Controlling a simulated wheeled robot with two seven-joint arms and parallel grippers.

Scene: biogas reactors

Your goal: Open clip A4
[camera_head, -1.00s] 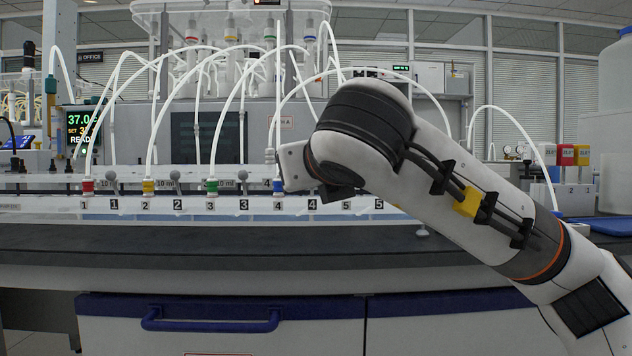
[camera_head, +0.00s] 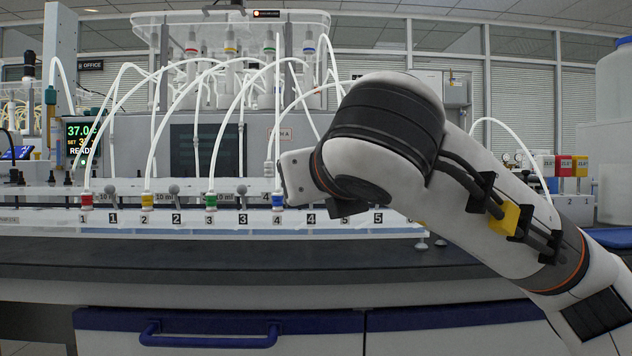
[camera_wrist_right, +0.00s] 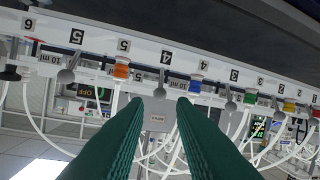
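The rack (camera_head: 30,218) runs across the bench in the head view, with numbered labels, coloured caps and grey ball-ended clip levers. The blue cap (camera_head: 277,200) stands above one label 4. The clip by the other label 4 is hidden behind my right arm there. In the right wrist view, which is upside down, that grey clip lever (camera_wrist_right: 160,92) hangs from label 4 (camera_wrist_right: 165,57), its ball between the fingertips. My right gripper (camera_wrist_right: 158,102) is open, its green fingers on either side of the ball. I cannot tell whether they touch it. My left gripper is not in view.
White tubes (camera_head: 157,120) arch from the caps up to the glassware behind. An orange cap (camera_wrist_right: 120,70) and the blue cap flank the lever in the wrist view. The dark bench top (camera_head: 180,250) in front of the rack is clear.

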